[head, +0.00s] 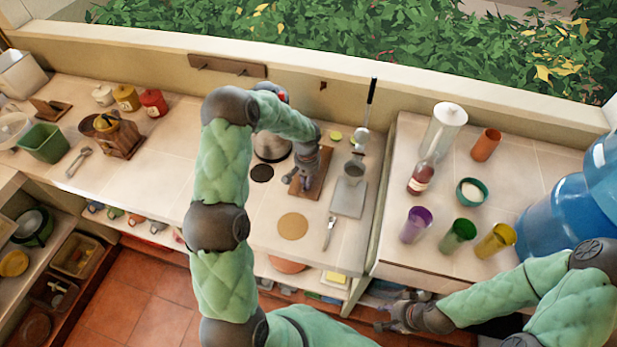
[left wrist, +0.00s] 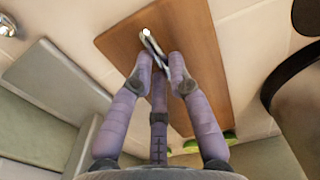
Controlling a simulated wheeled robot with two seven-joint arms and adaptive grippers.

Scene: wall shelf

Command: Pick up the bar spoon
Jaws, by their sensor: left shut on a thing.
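The bar spoon shows in the left wrist view as a thin silver piece (left wrist: 150,40) over the brown wooden board (left wrist: 185,50). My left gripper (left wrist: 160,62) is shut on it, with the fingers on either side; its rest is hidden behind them. In the head view my left gripper (head: 305,183) points down at the board (head: 318,185) on the middle counter, and the spoon is too small to make out there. I cannot tell whether it still touches the board. My right gripper (head: 392,318) is open and empty, low in front of the right counter.
A grey slab (head: 349,200) with a metal cup (head: 354,172) stands right of the board. A round cork mat (head: 293,226) and another piece of cutlery (head: 329,233) lie in front. Bottle (head: 420,177), pitcher (head: 443,128) and coloured cups crowd the right counter.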

